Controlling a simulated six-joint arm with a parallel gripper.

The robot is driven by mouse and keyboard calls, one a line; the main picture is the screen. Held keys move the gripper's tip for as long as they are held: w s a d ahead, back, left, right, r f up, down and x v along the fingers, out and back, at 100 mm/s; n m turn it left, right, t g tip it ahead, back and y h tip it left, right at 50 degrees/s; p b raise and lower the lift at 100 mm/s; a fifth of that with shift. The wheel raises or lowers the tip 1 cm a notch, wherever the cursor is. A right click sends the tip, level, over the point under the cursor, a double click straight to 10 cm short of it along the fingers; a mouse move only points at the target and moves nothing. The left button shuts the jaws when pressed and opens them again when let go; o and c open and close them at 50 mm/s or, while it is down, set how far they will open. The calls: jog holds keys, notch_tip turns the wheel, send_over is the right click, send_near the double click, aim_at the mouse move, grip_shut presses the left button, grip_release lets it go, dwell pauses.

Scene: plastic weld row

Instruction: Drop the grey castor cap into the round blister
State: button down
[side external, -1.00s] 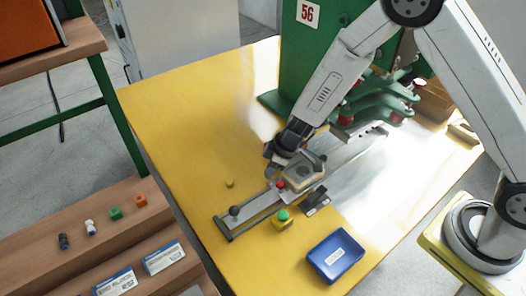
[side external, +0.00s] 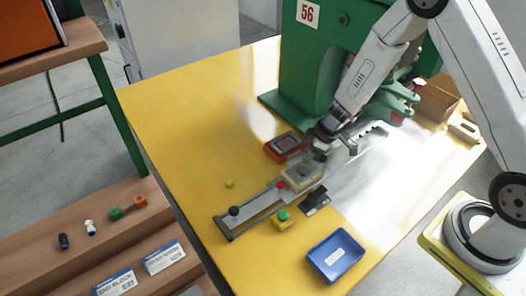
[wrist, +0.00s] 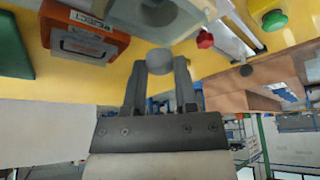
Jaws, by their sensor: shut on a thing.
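My gripper (wrist: 160,80) is shut on the grey castor cap (wrist: 160,61), which sits between the fingertips in the wrist view. The cap appears apart from the block. The inside of the blister is not clearly seen.
A red reject tray (side external: 283,146) stands left of my gripper. A red knob (side external: 281,185), a green button on a yellow box (side external: 283,217) and a blue tray (side external: 336,256) are nearer. The green press (side external: 330,60) stands behind.

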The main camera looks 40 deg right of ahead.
jog(key=shift+f, duration=0.1)
jog(key=shift+f, duration=2)
jog(key=shift+f, duration=0.5)
dwell(0.3)
jog(key=shift+r, duration=0.1)
dwell(0.3)
jog(key=shift+c, duration=1.6)
grip_release()
jog(key=c, duration=0.4)
jog(key=shift+r, duration=0.1)
jog(key=shift+c, duration=0.2)
jog(key=shift+r, duration=3.35)
